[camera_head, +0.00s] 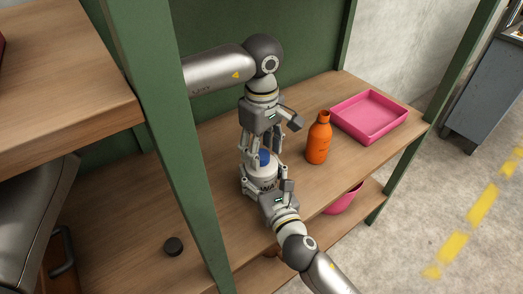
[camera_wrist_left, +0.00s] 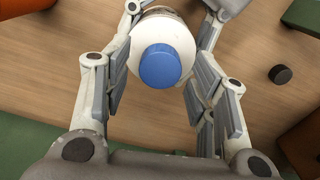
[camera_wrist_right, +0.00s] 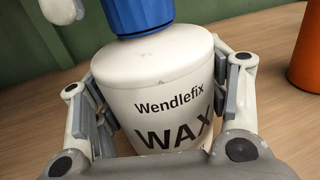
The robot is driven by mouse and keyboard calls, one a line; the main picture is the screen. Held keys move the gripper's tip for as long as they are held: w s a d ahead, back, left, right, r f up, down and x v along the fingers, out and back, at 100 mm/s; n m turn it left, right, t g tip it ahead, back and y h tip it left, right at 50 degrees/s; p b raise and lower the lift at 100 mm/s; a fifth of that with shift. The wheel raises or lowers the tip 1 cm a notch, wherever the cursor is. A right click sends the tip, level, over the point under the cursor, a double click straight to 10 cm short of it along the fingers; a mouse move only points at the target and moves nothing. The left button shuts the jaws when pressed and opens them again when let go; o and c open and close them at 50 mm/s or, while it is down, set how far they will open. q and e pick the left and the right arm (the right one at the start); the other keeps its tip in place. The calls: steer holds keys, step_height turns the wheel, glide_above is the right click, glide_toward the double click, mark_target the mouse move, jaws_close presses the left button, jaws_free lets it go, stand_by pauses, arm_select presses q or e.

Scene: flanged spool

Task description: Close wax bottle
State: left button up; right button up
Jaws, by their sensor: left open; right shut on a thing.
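The white wax bottle (camera_wrist_right: 160,85) stands upright on the wooden shelf; its label reads "Wendlefix WAX" in the right wrist view. A blue cap (camera_wrist_left: 160,66) sits on top of its neck; whether it is tight cannot be told. My right gripper (camera_wrist_right: 172,110) is shut on the bottle's body from the front side. My left gripper (camera_head: 262,150) points down from above, its open fingers on either side of the blue cap, apart from it. In the head view the bottle (camera_head: 262,172) is partly hidden by both grippers.
An orange bottle (camera_head: 318,140) and a pink tray (camera_head: 369,116) stand to the right on the shelf (camera_head: 200,140). A small black disc (camera_head: 173,246) lies at the front left. A green post (camera_head: 165,130) rises left of the arms. A pink bin (camera_head: 343,201) is below.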

arm_select(q)
step_height(320, 180, up, 4)
steer(key=shift+f, duration=0.25)
steer(key=shift+c, duration=0.2)
steer(key=n, duration=0.2)
steer(key=r+n, duration=0.1)
steer(key=shift+n, duration=0.4)
steer(key=n, duration=0.2)
steer(key=r+n, duration=0.1)
steer(key=n, duration=0.2)
steer(key=shift+d, duration=0.1)
steer(key=n, duration=0.2)
steer(key=r+n, duration=0.1)
steer(key=n, duration=0.4)
steer(key=shift+r, duration=0.25)
steer(key=shift+f, duration=4)
